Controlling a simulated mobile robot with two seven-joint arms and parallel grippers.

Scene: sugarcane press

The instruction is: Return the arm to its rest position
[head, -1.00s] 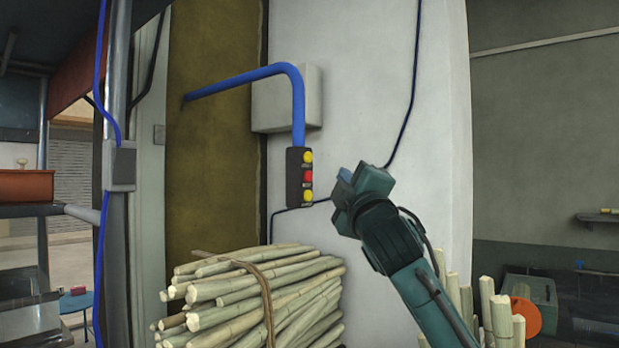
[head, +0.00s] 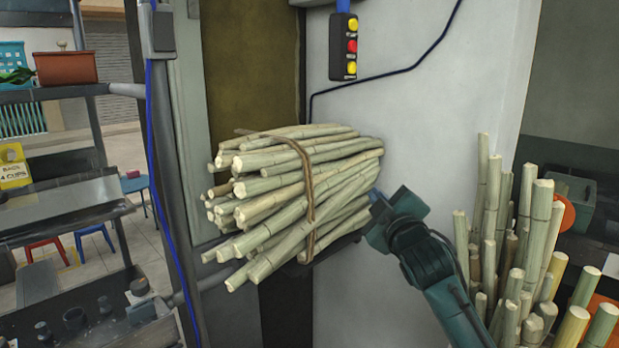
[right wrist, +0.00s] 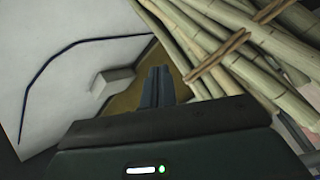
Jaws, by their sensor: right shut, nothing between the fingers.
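My right arm comes in from the lower right of the head view. Its gripper (head: 376,196) is in front of the white wall, at the right end of the tied cane bundle in the picture. I cannot tell how much gap lies between them. In the right wrist view the two fingers (right wrist: 156,86) are together with nothing between them. My left gripper is not in view.
The tied cane bundle (head: 290,190) rests on a dark support. Loose upright canes (head: 525,240) stand at right, close to my right arm. A button box (head: 343,47) hangs above. A metal shelf rack (head: 60,200) stands at left.

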